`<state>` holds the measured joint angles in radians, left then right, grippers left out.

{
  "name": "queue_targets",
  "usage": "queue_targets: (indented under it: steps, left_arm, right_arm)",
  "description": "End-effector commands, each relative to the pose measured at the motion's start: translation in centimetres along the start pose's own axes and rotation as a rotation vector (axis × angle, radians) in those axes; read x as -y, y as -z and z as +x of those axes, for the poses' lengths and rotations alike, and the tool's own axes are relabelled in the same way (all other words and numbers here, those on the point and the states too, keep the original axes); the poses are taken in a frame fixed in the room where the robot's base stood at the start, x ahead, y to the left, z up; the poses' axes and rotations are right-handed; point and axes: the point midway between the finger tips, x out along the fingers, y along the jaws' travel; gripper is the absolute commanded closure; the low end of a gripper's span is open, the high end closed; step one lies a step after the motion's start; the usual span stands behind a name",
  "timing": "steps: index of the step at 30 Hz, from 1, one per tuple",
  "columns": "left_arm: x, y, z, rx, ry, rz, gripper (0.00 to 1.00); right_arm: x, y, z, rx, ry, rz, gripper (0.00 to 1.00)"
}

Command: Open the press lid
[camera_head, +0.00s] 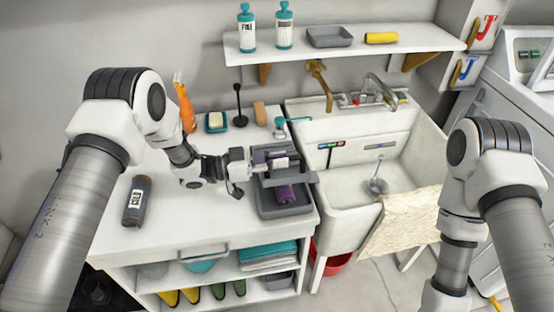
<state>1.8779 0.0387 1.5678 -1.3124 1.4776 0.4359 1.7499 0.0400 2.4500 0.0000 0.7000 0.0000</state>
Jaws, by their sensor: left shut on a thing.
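The press is a grey box (297,207) on the white counter, left of the sink. A purple roll (285,194) lies in it, and more purple shows behind the gripper. The grey lid (289,178) is over the back part of the box; its exact angle is hard to tell. My left gripper (262,165) reaches in from the left and is shut at the lid's edge, partly hiding it. My right arm comes in at the right; its gripper is out of view below the frame.
A dark bottle (137,201) lies on the counter at the left.

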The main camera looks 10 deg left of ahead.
Motion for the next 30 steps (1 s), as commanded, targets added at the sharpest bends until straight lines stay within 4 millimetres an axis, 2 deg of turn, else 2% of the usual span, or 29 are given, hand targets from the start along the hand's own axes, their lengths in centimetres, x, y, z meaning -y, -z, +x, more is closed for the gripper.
queue_targets:
  steps: [5,11,21,26,30]
  left_arm:
    - [0.5,1.0,0.0,0.000,0.001,-0.037,1.00]
    - [1.8,3.2,0.0,-0.002,0.001,-0.141,1.00]
    - [5.6,7.4,0.0,-0.003,0.000,-0.391,1.00]
    - [7.4,8.7,0.0,-0.003,0.001,-0.492,1.00]
    - [8.6,9.4,0.0,-0.002,0.001,-0.489,1.00]
  right_arm:
    - [0.0,0.0,-0.3,0.000,0.000,0.000,0.60]
    - [0.0,0.0,-0.7,0.000,0.000,0.000,0.60]
    - [0.0,0.0,-1.0,0.000,0.000,0.000,0.60]
    - [0.0,0.0,-0.6,0.000,0.000,0.000,0.60]
    - [0.0,0.0,-0.2,0.000,0.000,0.000,0.60]
